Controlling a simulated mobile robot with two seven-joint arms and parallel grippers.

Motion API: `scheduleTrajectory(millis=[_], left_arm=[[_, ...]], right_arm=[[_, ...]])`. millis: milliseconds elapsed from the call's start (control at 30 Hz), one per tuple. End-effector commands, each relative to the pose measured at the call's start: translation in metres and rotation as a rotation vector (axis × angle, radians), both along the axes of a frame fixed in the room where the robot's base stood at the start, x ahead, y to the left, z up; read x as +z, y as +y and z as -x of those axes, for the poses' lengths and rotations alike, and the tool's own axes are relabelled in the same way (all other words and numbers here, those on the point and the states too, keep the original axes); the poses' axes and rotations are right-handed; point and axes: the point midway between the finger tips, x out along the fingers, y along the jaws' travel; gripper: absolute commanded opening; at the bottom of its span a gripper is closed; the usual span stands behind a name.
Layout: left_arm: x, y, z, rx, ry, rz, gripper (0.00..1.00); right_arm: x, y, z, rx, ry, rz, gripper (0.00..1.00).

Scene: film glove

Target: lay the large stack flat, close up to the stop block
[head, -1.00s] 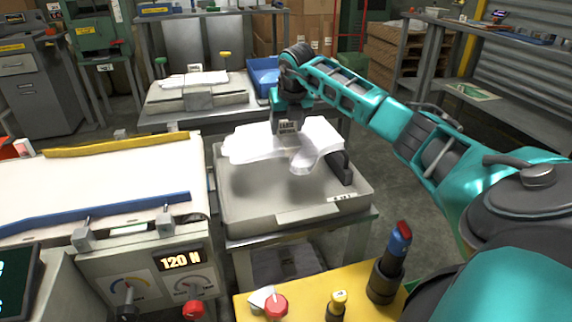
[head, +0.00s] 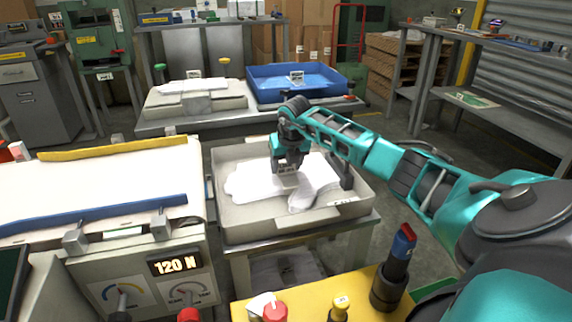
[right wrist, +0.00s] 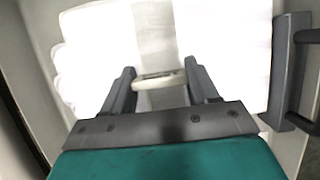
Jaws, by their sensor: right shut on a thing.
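The large stack (head: 245,184) is a white, film-like pile with a band across its middle. It lies low in the grey tray (head: 250,230), looking mostly flat, with its near right end drooping. My right gripper (head: 288,168) points down over its middle. In the right wrist view, the fingers (right wrist: 158,85) are shut on the band of the stack (right wrist: 95,50). The dark stop block (head: 346,174) stands at the tray's right side. In the right wrist view, the stop block (right wrist: 284,70) is very close to the stack's right edge; I cannot tell whether they touch. My left gripper is not in view.
A white-topped conveyor (head: 90,190) with a blue rail stands left of the tray. Behind are a grey tray (head: 165,103) with a smaller white stack and an empty-looking blue tray (head: 300,92). A yellow control panel (head: 310,308) with knobs is in front.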

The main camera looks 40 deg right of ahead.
Motion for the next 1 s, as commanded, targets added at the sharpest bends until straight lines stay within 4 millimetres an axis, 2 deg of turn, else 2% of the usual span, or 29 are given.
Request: scheduleTrajectory(millis=[100, 133, 400, 633, 733, 867, 1000], left_arm=[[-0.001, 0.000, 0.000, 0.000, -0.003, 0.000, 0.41], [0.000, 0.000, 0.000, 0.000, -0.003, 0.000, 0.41], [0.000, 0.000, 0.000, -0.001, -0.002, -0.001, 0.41], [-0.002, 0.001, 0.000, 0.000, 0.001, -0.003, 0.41], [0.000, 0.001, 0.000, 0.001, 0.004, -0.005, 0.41], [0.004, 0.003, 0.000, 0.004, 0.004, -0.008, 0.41], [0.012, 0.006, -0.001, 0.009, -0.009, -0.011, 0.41]], right_arm=[[-0.003, 0.000, 0.000, 0.000, 0.000, 0.000, 0.26], [-0.004, 0.000, 0.000, 0.000, 0.000, 0.001, 0.60], [-0.003, 0.000, 0.000, 0.000, 0.001, 0.000, 0.85], [-0.002, 0.000, 0.000, 0.000, 0.000, 0.000, 0.85], [0.005, 0.000, 0.001, 0.000, -0.001, 0.000, 0.85], [0.025, 0.003, 0.007, 0.001, -0.002, 0.003, 0.85], [0.054, 0.009, 0.018, 0.001, -0.001, 0.004, 0.85]])
